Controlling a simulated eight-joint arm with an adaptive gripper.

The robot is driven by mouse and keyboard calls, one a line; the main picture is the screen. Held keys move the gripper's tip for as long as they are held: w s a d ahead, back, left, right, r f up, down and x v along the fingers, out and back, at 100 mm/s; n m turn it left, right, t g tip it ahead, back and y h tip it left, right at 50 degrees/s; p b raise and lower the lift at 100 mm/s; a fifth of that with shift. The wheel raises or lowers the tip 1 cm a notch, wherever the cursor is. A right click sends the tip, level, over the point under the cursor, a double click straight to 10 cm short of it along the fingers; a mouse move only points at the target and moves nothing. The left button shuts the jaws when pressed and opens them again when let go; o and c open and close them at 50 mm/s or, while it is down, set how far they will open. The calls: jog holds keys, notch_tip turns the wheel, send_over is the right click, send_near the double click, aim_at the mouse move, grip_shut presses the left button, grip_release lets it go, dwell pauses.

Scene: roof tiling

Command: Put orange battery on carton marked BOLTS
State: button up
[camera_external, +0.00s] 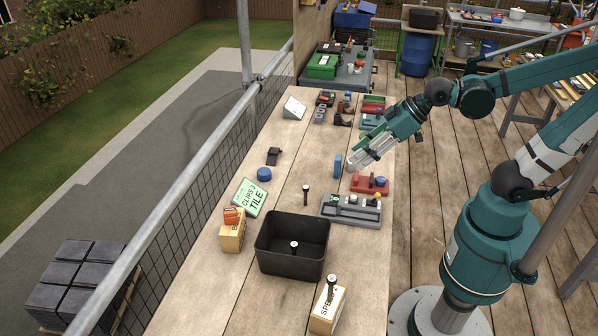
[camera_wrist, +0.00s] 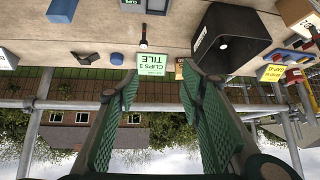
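The orange battery (camera_external: 233,215) rests on top of a small tan carton (camera_external: 232,240) at the left edge of the table, beside the black bin. A "B" shows on the carton; the rest of its label is too small to read. My gripper (camera_external: 356,157) is over the table's right side, well apart from the battery and carton. In the wrist view my gripper (camera_wrist: 158,88) has its green fingers spread, with nothing between them. A tan carton (camera_wrist: 179,68) is partly hidden by the right finger there; I cannot make out the battery in that view.
A black bin (camera_external: 266,262) stands right of the carton. A green sign reading CLIPS 3 TILE (camera_external: 249,197) lies behind it. Another carton (camera_external: 327,310) with a dark-headed item on top is at the front. A blue block (camera_external: 337,165) is near my fingertips; a grey tray (camera_external: 350,213) lies nearby.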

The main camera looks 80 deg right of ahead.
jog(key=s+d+m+g+h, duration=0.1)
jog(key=s+d, duration=0.3)
jog(key=s, duration=0.6)
jog(key=shift+s+d+f, duration=0.15)
jog(key=shift+f, duration=0.2)
dwell(0.7)
